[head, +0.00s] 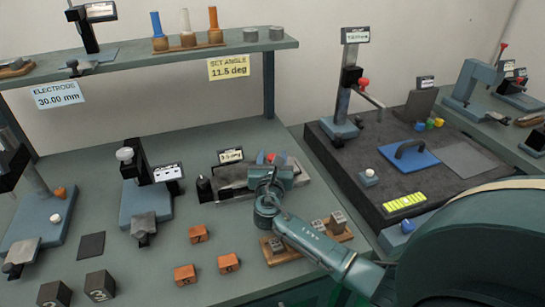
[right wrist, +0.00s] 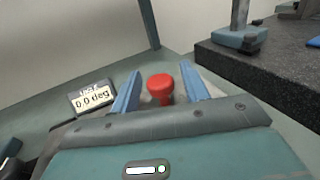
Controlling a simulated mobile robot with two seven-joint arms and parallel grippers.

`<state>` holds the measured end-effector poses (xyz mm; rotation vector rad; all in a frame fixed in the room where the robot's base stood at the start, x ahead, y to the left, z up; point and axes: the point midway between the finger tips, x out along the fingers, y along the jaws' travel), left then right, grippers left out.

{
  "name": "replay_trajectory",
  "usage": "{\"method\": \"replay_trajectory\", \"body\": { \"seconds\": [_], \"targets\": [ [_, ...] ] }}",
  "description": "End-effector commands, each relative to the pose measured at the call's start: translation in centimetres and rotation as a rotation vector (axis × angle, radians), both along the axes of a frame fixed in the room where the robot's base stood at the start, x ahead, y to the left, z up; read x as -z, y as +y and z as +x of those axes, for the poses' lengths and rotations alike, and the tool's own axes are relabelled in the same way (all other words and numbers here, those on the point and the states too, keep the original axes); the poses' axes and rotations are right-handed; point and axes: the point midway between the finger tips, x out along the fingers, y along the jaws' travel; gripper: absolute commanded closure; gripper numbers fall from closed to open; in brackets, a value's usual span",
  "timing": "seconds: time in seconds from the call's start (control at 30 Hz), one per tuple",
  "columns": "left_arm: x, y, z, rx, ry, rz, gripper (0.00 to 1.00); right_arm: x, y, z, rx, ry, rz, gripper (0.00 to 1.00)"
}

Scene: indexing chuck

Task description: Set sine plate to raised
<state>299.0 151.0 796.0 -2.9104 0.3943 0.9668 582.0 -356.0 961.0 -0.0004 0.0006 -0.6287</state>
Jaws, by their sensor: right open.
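The sine plate (head: 232,189) is a grey metal unit on the bench, partly hidden behind my right gripper. It looks flat. Its small display (head: 230,156) also shows in the right wrist view (right wrist: 92,98), where it reads 0.0 deg. A red knob (right wrist: 160,88) stands on it. My right gripper (right wrist: 160,90) is open, with one blue finger on each side of the knob and gaps on both sides. In the head view my right gripper (head: 271,160) is over the plate's right part. My left gripper is not in view.
A yellow sign (head: 229,67) on the shelf reads SET ANGLE 11.5 deg. Several orange blocks (head: 228,263) lie in front of the plate. A wooden holder (head: 280,250) sits under my right arm. A black fixture (head: 131,185) stands left; a dark granite slab (head: 330,150) is right.

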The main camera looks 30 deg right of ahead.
Motion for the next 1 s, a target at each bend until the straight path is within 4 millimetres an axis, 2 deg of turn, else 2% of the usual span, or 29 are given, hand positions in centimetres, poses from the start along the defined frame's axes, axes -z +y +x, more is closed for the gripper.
{"method": "replay_trajectory", "body": {
  "seconds": [0.27, 0.83, 1.0],
  "targets": [
    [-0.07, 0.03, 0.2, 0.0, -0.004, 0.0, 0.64, -0.03, -0.14, 0.17, 0.0, -0.001, 0.001, 0.55],
    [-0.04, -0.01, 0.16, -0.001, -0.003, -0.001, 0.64, -0.01, -0.09, 0.14, 0.0, 0.0, 0.0, 1.0],
    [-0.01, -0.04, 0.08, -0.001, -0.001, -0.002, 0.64, 0.0, -0.09, 0.14, -0.001, 0.0, 0.0, 1.0]
  ]
}}
